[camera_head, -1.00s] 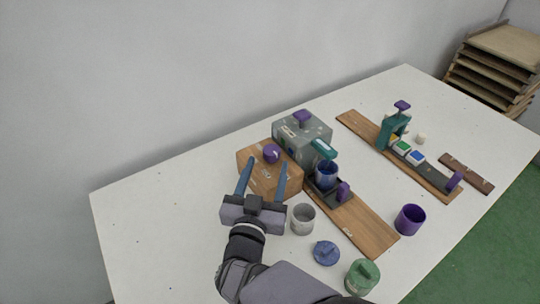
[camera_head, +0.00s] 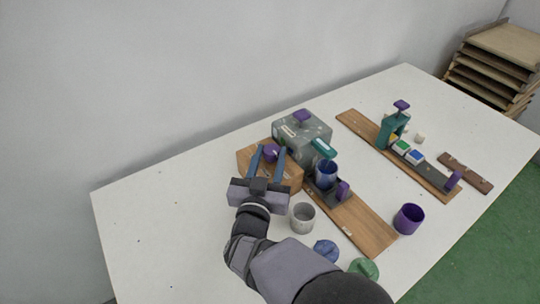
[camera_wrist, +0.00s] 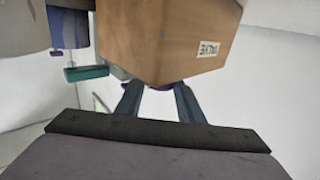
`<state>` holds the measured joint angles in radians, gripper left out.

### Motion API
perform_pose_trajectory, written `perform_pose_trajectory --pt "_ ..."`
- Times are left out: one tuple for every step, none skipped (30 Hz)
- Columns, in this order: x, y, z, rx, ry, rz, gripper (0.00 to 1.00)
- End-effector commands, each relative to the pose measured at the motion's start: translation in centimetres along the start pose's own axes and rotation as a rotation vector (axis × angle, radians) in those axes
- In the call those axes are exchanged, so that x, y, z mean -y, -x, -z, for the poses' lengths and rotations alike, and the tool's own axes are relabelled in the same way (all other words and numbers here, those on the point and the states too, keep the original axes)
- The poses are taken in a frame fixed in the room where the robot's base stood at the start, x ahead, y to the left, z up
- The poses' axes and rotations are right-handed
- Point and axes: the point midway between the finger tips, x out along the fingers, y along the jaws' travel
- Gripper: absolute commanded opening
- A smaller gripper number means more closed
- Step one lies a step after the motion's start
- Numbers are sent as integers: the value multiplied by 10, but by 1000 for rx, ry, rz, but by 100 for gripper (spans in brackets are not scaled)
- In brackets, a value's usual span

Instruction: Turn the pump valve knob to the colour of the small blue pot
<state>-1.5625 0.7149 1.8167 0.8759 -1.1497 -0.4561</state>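The valve knob (camera_head: 270,153) is purple and sits on top of a brown wooden box (camera_head: 286,178). In the wrist view the box (camera_wrist: 165,40) fills the top, with a small pale label, and a sliver of the purple knob shows between my fingers. My gripper (camera_head: 269,152) is open, with one blue-grey finger on each side of the knob; contact is not clear. It also shows in the wrist view (camera_wrist: 159,84). A small blue pot (camera_head: 326,174) stands under the teal spout (camera_head: 324,148) of the grey pump box (camera_head: 317,135). The knob's colour setting cannot be read.
A grey cup (camera_head: 303,218) stands right of my wrist. A blue item (camera_head: 326,249) and a green item (camera_head: 364,268) lie in front, partly hidden. A purple cup (camera_head: 408,219) stands right. A teal stand (camera_head: 391,130) is on a wooden board behind. The table's left is clear.

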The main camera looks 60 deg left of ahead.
Motion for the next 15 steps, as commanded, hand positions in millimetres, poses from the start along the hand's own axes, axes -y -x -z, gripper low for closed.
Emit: perform_pose_trajectory --pt "0 0 0 0 -1 -1 12" --pt "0 0 0 0 -1 -2 12" --pt "0 0 0 0 -1 -4 12" --pt "0 0 0 0 -1 -7 12" --pt "0 0 0 0 -1 -11 12" --pt "1 0 0 0 -2 -18 12" --pt "1 0 1 -1 -2 -24 12" --pt "2 0 1 -1 -1 -31 12" --pt "2 0 1 -1 -2 -44 12" --pt "2 0 1 -1 -3 -55 12" --pt "3 0 1 -1 -2 -67 12" --pt "3 0 1 0 -3 -86 12" --pt "4 0 1 -1 -3 -101 12" --pt "4 0 1 -1 -2 -117 12" --pt "5 0 1 -1 -2 -139 12"
